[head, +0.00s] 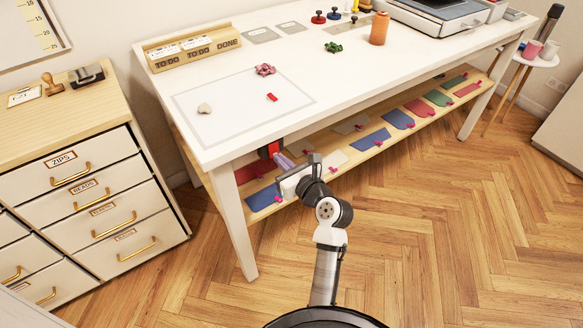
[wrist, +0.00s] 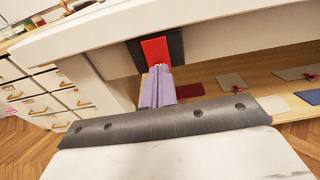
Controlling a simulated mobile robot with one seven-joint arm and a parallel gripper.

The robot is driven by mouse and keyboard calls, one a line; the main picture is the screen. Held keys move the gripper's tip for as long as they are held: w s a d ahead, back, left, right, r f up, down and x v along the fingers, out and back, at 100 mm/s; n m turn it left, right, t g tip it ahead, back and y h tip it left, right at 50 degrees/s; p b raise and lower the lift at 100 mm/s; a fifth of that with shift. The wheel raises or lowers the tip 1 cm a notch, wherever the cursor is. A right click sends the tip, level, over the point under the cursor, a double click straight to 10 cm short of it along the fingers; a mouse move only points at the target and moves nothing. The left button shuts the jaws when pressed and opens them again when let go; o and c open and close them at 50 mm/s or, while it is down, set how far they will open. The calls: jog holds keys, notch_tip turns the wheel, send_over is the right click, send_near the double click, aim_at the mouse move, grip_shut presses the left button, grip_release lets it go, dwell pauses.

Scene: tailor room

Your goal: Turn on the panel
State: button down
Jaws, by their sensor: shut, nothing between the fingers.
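The panel is a red plate in a black frame (wrist: 156,49), mounted under the front edge of the white table (wrist: 80,45) in the wrist view. It also shows as a small red and black patch (head: 273,148) below the tabletop in the head view. My gripper (wrist: 158,70) has purple fingers, shut together and empty. Its fingertips overlap the lower part of the red plate in the wrist view. I cannot tell whether they touch it. In the head view my gripper (head: 277,156) is under the table edge, beside the panel, which it partly hides.
A low wooden shelf (head: 345,165) under the table holds several coloured fabric swatches. A drawer cabinet (head: 85,185) stands at the left. A table leg (head: 233,225) is left of my arm. The herringbone floor at the right is clear.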

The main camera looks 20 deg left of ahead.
jog(key=shift+w+a, duration=0.15)
jog(key=shift+a, duration=0.05)
jog(key=shift+w+a+f+b, duration=0.1)
jog(key=shift+a+b, duration=0.1)
jog(key=shift+b, duration=0.1)
dwell(0.4)
